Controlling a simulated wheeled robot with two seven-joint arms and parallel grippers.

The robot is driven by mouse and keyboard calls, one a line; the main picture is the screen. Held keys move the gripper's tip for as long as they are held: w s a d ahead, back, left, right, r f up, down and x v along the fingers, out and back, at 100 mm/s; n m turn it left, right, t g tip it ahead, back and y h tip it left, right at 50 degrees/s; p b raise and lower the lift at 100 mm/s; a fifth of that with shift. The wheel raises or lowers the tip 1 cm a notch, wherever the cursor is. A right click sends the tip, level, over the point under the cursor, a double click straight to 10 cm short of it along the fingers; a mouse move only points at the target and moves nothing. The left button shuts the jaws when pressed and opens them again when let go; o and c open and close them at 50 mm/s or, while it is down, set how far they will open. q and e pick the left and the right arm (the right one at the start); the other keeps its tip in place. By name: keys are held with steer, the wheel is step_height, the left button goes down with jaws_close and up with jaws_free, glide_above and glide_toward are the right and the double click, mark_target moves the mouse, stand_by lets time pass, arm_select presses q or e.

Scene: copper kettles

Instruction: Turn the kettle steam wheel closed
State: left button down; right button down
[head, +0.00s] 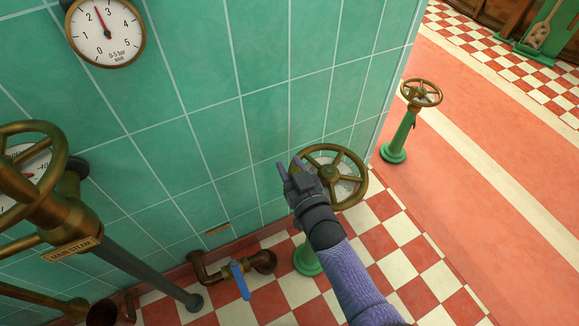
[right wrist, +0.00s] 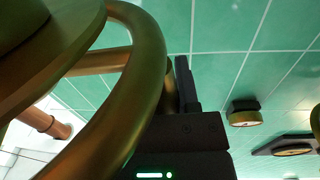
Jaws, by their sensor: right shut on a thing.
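A spoked brass hand wheel (head: 357,183) stands on a green pedestal (head: 307,259) close to the tiled wall. My right gripper (head: 295,168) is at the left side of this wheel, shut on its rim. In the right wrist view the wheel's rim (right wrist: 149,75) fills the left side, and a dark finger of my right gripper (right wrist: 186,88) lies against it. The other finger is hidden behind the rim. No label shows on this wheel. My left gripper is not in view.
A large brass wheel (head: 58,152) labelled "main steam" is near at left. Another wheel (head: 422,92) on a green pedestal stands at right. A blue-handled valve (head: 239,279) sits low by the wall. A gauge (head: 104,31) hangs above.

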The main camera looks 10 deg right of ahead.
steer(key=shift+w+d+r, duration=0.15)
steer(key=shift+w+d, duration=0.05)
steer(key=shift+d, duration=0.2)
steer(key=c, duration=0.7)
jaws_free()
steer(key=o, duration=0.3)
steer(key=shift+d, duration=0.25)
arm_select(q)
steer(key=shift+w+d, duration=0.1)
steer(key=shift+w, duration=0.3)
arm_select(e)
steer(key=shift+o, duration=0.2)
steer(key=shift+a, duration=0.1)
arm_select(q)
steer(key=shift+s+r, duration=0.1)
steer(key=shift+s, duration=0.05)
arm_select(e)
steer(key=shift+s, duration=0.15)
steer(key=shift+s+p, duration=0.3)
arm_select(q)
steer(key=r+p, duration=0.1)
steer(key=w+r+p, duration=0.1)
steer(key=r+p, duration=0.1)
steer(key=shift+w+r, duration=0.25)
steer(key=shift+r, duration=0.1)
arm_select(e)
steer(key=v, duration=0.9)
